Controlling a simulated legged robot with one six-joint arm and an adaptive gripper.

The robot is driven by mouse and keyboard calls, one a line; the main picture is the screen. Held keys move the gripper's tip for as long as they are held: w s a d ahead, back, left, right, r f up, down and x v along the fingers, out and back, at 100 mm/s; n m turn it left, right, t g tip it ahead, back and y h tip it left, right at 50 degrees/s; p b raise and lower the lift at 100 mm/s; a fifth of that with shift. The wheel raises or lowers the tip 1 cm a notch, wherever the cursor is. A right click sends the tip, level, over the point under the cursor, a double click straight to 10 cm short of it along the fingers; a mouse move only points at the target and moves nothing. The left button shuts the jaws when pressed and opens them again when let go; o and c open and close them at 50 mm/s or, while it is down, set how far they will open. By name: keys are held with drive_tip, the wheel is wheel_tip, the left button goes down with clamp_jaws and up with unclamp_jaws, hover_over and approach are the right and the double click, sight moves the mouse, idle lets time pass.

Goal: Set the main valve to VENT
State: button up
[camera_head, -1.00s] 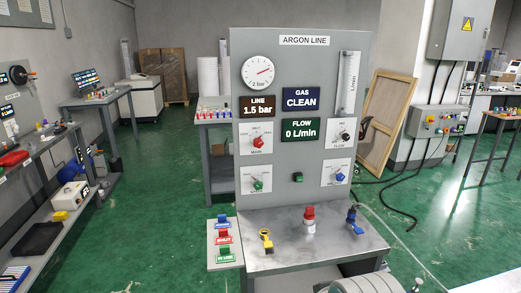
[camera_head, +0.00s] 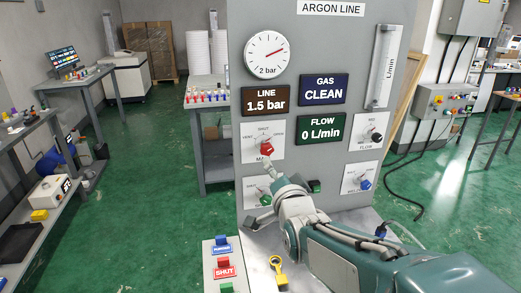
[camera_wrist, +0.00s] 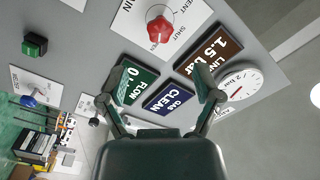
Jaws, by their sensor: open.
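The main valve is a red knob (camera_head: 267,149) on a white plate on the grey ARGON LINE panel, marked VENT at left, SHUT at top and OPEN at right. Its exact setting is too small to tell. In the wrist view the red knob (camera_wrist: 160,28) is at the top, beyond my fingertips. My gripper (camera_head: 259,192) is in front of the panel, just below the knob in the head view. The wrist view shows my gripper (camera_wrist: 161,82) open and empty, its fingers apart. My gripper partly covers the lower left plate with the green knob (camera_head: 265,199).
A black knob (camera_head: 376,137) and a blue knob (camera_head: 365,184) are at the panel's right. A dark green button (camera_head: 314,186) is beside my wrist. A yellow-tagged key (camera_head: 277,265) lies on the ledge. A SHUT tag (camera_head: 224,268) stands on the left side tray.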

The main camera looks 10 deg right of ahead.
sight(267, 152)
drive_tip(key=w, duration=1)
drive_tip(key=shift+s, duration=0.1)
clamp_jaws()
